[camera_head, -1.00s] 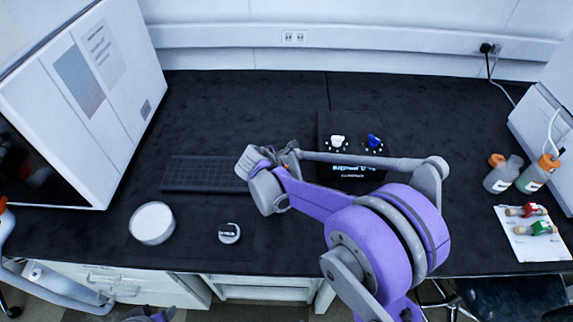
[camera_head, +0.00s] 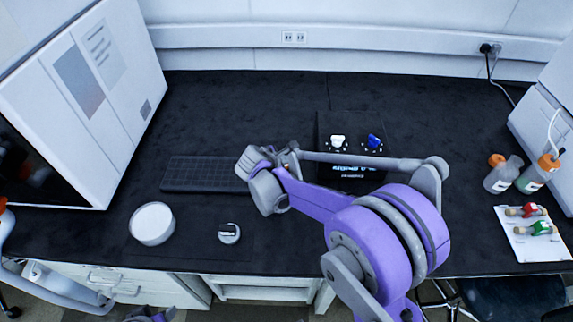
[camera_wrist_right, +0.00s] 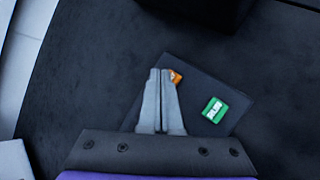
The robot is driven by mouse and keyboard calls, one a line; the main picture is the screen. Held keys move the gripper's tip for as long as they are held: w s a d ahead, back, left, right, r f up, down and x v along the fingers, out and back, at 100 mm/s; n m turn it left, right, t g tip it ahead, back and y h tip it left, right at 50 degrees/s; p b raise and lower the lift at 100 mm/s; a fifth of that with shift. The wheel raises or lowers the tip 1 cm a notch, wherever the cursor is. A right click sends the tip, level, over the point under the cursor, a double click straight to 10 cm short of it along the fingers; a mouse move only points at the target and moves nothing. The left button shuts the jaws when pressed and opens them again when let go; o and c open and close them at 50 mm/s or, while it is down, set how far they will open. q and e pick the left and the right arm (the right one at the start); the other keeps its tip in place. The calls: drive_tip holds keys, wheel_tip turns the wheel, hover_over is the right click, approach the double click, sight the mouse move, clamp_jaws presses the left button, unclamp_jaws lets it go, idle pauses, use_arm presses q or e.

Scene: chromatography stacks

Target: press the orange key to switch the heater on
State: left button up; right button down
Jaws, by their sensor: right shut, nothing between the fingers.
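The orange key (camera_wrist_right: 176,77) shows in the right wrist view on a dark panel (camera_wrist_right: 190,66), partly hidden behind my right gripper's fingers. A green key (camera_wrist_right: 214,110) with white lettering sits on the same panel, lower right. My right gripper (camera_wrist_right: 160,73) is shut and empty, its tips over the panel just left of the orange key. I cannot tell whether they touch. In the head view my right arm reaches left across the bench and I cannot make out the fingers or the keys.
A dark box with a white knob (camera_head: 338,141) and a blue knob (camera_head: 374,142) stands behind my right forearm. A dark gridded pad (camera_head: 203,174), white round dish (camera_head: 152,224) and small round item (camera_head: 229,233) lie left. Bottles (camera_head: 502,175) and a white sheet (camera_head: 525,247) are right.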

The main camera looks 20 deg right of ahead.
drive_tip(key=shift+f, duration=0.1)
idle(0.4)
drive_tip(key=shift+f+b, duration=0.35)
drive_tip(key=shift+f, duration=0.05)
idle(0.3)
drive_tip(key=shift+r, duration=0.5)
drive_tip(key=shift+r+p, duration=2.3)
drive_tip(key=shift+r, duration=0.75)
